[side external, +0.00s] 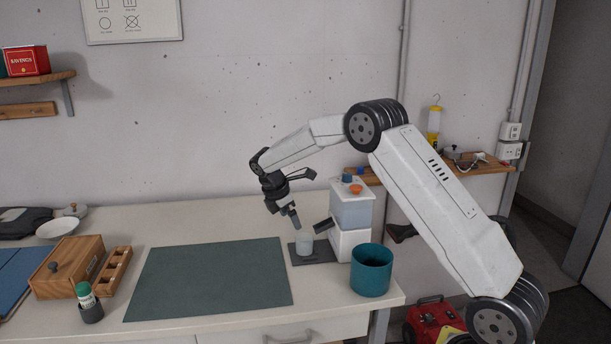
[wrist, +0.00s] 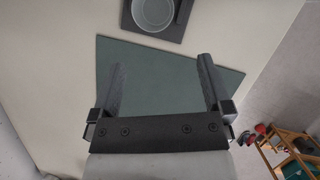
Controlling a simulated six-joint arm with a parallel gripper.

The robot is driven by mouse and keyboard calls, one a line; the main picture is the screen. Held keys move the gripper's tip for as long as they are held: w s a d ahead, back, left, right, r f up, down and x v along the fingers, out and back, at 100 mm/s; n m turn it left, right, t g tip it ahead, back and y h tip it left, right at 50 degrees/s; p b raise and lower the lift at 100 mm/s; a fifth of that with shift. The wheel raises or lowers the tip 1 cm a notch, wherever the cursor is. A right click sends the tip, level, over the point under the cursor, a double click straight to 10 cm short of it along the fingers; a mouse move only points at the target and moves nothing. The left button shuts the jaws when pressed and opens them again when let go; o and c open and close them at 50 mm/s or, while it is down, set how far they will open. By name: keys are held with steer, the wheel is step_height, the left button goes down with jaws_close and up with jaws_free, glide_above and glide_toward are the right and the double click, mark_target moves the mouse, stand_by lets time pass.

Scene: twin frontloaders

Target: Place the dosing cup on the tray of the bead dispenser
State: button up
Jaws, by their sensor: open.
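The dosing cup (side external: 304,242) is a small pale, translucent cup. It stands upright on the dark tray (side external: 325,256) of the bead dispenser (side external: 353,210), a white and translucent box at the right of the bench, under its dark spout. My gripper (side external: 294,222) is open and empty, just up and to the left of the cup. In the wrist view, the cup (wrist: 153,12) shows its round rim at the top edge on the dark tray (wrist: 183,18), partly cut off. There my open gripper (wrist: 161,72) has its fingers apart, with the cup beyond their tips and nothing between them.
A teal bin (side external: 371,272) stands right of the tray, close to the dispenser. A green mat (side external: 210,280) lies clear to the left. Farther left are a wooden box (side external: 68,266), a slotted wooden rack (side external: 115,270) and a dark holder with a green-capped bottle (side external: 89,302).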

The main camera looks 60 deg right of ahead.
steer(key=s+a+f+m+t+y, duration=0.1)
steer(key=s+a+m+t+y, duration=0.3)
steer(key=s+a+m, duration=0.9)
steer(key=s+a, duration=0.6)
steer(key=s, duration=0.4)
steer(key=shift+s+a+f, duration=0.25)
steer(key=shift+a+f, duration=0.1)
steer(key=shift+f, duration=0.05)
